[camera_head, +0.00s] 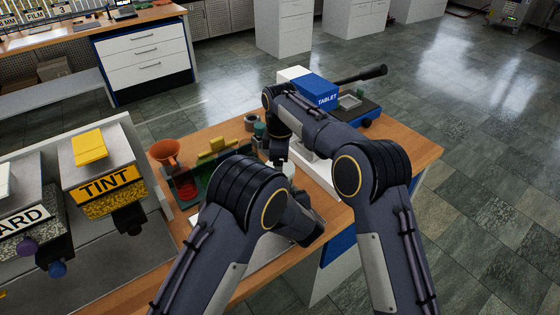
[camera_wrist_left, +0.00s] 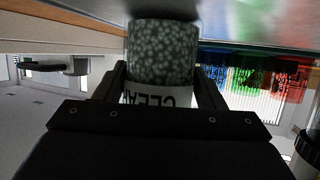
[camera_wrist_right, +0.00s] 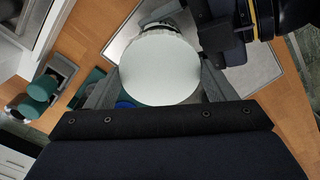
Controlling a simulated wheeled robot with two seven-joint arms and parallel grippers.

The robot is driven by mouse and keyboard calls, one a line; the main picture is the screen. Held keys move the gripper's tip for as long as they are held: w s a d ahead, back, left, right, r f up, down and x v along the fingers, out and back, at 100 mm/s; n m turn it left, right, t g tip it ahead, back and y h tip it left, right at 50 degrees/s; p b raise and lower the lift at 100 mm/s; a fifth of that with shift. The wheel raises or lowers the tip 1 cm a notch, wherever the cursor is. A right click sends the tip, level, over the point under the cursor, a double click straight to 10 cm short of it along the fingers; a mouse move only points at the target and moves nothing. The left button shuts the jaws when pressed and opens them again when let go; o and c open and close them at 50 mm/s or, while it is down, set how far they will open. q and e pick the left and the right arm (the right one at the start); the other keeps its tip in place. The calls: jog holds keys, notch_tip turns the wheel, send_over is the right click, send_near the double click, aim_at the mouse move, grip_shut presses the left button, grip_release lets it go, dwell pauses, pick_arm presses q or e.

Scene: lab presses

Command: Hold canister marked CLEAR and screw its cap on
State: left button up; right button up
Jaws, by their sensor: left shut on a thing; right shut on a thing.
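The canister marked CLEAR (camera_wrist_left: 163,52) shows in the left wrist view, filled with grey-green speckled pieces. Its white label (camera_wrist_left: 156,97) reads upside down there. My left gripper (camera_wrist_left: 161,78) is shut around its sides, close to a grey surface. The round white cap (camera_wrist_right: 160,70) shows from above in the right wrist view. My right gripper (camera_wrist_right: 160,84) is shut on its sides. The cap hides what lies beneath it, so I cannot tell how it sits on the canister. In the head view my arms cover most of both; a sliver of white cap (camera_head: 286,168) shows.
A grey metal tray (camera_wrist_right: 275,68) lies on the wooden bench. An orange funnel (camera_head: 165,150), a rack of coloured things (camera_head: 185,188) and teal-topped containers (camera_wrist_right: 43,88) stand nearby. The TINT dispenser (camera_head: 108,184) is at left; the blue-and-white TABLET press (camera_head: 318,92) stands behind my right arm.

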dwell(0.3)
jog(key=shift+f, duration=0.9)
